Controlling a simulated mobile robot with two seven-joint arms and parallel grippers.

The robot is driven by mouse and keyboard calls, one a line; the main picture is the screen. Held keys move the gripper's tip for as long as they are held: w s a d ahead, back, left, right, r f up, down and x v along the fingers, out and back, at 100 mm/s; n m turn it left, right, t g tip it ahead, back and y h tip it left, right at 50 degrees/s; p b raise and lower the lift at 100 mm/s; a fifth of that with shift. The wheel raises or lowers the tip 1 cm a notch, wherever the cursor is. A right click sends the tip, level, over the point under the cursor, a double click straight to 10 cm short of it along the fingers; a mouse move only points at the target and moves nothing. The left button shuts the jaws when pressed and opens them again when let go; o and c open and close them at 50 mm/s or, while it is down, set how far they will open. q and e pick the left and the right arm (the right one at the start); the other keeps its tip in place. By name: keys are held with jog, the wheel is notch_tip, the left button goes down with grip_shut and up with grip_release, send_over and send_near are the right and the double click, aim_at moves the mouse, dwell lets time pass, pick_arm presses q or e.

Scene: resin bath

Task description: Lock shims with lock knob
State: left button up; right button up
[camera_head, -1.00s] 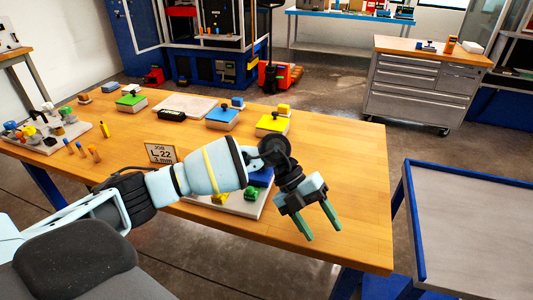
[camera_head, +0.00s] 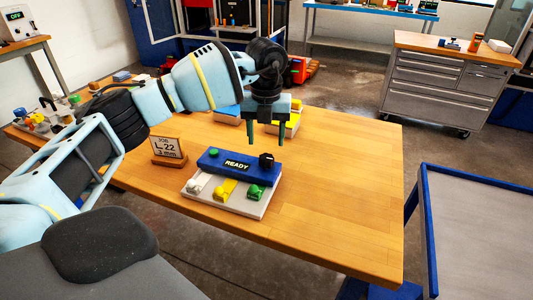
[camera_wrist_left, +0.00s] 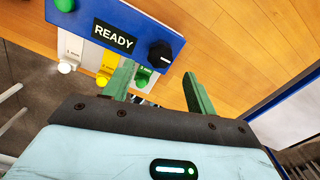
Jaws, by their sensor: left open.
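The lock knob (camera_head: 266,159) is a black round knob on the right end of a blue panel (camera_head: 224,165) that reads READY. It also shows in the left wrist view (camera_wrist_left: 160,53). White, yellow and green shims (camera_head: 254,192) sit side by side on a white base (camera_head: 207,204) in front of the panel. My left gripper (camera_head: 266,138) is open and empty, its green fingers pointing down above and behind the knob, apart from it. In the left wrist view the fingers (camera_wrist_left: 157,88) are apart with nothing between them. My right gripper is not in view.
A sign reading L.22, 3 mm (camera_head: 167,148) stands left of the panel. Yellow and blue blocks (camera_head: 287,124) lie behind my left gripper. The wooden table (camera_head: 340,190) is clear to the right. A blue-edged cart (camera_head: 480,220) stands beyond its right edge.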

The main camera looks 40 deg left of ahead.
aim_at(266, 157)
pick_arm(q)
notch_tip(266, 157, down, 6)
jog(key=shift+r, duration=0.25)
jog(key=shift+f, duration=0.2)
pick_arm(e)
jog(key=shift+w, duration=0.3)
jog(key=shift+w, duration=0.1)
pick_arm(q)
jog(key=c, duration=1)
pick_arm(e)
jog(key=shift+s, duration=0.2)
